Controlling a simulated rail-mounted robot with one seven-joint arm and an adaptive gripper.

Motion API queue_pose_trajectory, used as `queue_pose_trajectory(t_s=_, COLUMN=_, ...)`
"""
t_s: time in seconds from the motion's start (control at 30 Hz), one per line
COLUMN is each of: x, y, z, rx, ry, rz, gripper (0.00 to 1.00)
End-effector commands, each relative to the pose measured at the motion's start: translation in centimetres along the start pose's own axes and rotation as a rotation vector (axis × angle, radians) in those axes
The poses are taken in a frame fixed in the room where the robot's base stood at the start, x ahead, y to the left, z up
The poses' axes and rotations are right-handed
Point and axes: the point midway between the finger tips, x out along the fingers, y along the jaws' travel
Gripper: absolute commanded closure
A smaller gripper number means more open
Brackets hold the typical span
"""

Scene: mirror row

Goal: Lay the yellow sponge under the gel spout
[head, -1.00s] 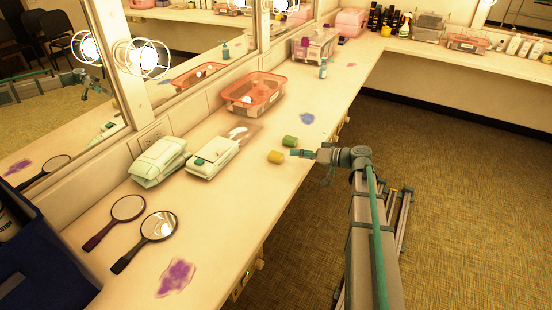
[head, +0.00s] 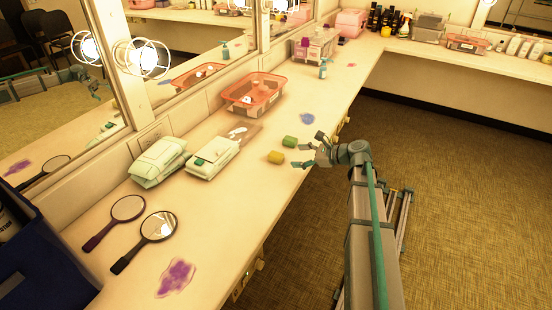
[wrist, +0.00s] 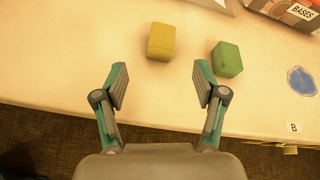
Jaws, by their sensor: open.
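The yellow sponge (head: 276,157) lies flat on the counter near its front edge; it also shows in the wrist view (wrist: 161,41). A green sponge (head: 290,142) lies just beside it, and is at its right in the wrist view (wrist: 227,59). My gripper (head: 304,150) is at the counter's front edge, fingers spread and empty, pointing at the sponges. In the wrist view the yellow sponge is just beyond and between my fingertips (wrist: 161,82), apart from them. A small teal pump bottle (head: 323,70) stands farther along the counter; its spout is too small to make out.
An orange bin (head: 254,108) and wipe packs (head: 212,158) stand toward the mirror. A blue smear (head: 307,118) lies beyond the sponges. A clear box (head: 314,45) is near the pump bottle. Two hand mirrors (head: 158,228) and a purple smear (head: 176,278) lie nearer.

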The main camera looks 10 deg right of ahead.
Motion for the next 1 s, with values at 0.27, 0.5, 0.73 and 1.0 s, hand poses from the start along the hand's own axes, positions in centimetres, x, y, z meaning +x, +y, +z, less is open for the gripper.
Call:
queue_pose_trajectory(t_s=0.27, x=0.2, y=0.0, z=-0.1, rx=0.260, ry=0.003, rz=0.000, gripper=0.29)
queue_pose_trajectory(t_s=0.5, x=2.7, y=-0.1, z=0.0, rx=0.275, ry=0.002, rz=0.001, gripper=0.29)
queue_pose_trajectory(t_s=0.73, x=5.5, y=-0.1, z=-0.1, rx=0.274, ry=0.002, rz=0.001, gripper=0.29)
queue_pose_trajectory(t_s=1.0, x=7.5, y=-0.3, z=0.0, rx=0.272, ry=0.002, rz=0.001, gripper=0.29)
